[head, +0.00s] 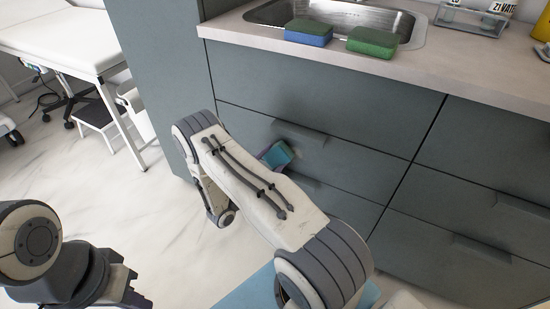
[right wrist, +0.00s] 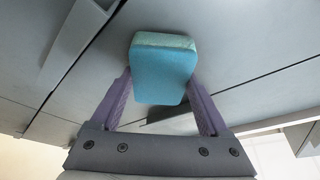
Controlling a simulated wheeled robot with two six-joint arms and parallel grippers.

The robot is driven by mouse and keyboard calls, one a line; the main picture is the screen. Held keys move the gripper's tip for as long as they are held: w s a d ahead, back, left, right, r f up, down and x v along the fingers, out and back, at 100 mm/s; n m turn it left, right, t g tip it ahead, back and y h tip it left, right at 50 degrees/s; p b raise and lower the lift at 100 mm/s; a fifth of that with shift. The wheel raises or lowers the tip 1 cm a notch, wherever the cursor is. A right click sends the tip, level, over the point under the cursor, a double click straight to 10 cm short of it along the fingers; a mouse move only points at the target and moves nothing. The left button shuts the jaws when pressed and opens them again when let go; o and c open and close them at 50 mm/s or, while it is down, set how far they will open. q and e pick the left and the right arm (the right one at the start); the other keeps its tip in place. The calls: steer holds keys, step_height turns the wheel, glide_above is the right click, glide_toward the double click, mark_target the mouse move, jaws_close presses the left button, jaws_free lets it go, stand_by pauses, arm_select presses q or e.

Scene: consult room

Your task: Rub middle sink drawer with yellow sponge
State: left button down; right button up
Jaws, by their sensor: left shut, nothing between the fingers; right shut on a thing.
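My right gripper (right wrist: 160,100) is shut on a teal-blue sponge (right wrist: 160,72) with a paler green face. In the head view the sponge (head: 277,155) is partly hidden by my right arm, in front of the middle sink drawer (head: 355,172). In the right wrist view the sponge's far end is at or close to the grey drawer front; contact is hard to tell. The held sponge does not look yellow. My left gripper (head: 128,292) is shut and empty at the lower left, over the floor, away from the drawers.
A blue sponge (head: 308,33) and a green sponge (head: 372,42) lie at the front rim of the metal sink (head: 330,14). A tube rack (head: 470,18) stands on the counter (head: 440,68). Drawer handles (head: 300,131) stick out.

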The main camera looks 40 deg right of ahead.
steer(key=shift+s+a+p, duration=0.15)
steer(key=shift+s+a, duration=0.2)
steer(key=shift+a, duration=0.45)
steer(key=shift+s+a+p, duration=0.1)
steer(key=shift+s+a, duration=0.25)
steer(key=shift+a, duration=0.4)
steer(key=shift+s+a+p, duration=0.15)
steer(key=shift+s+a, duration=0.2)
steer(key=shift+a, duration=0.45)
steer(key=a, duration=0.1)
steer(key=s+a, duration=0.1)
steer(key=shift+s+a, duration=0.1)
steer(key=shift+a, duration=0.3)
steer(key=shift+w+d, duration=0.45)
steer(key=shift+d, duration=0.65)
steer(key=shift+w+d, duration=0.4)
steer(key=shift+d, duration=0.65)
steer(key=shift+w+d, duration=0.45)
steer(key=shift+d, duration=0.65)
steer(key=shift+w+d, duration=0.2)
steer(key=shift+d, duration=0.3)
steer(key=shift+w+d, duration=0.2)
steer(key=shift+d, duration=0.25)
steer(key=shift+r, duration=0.1)
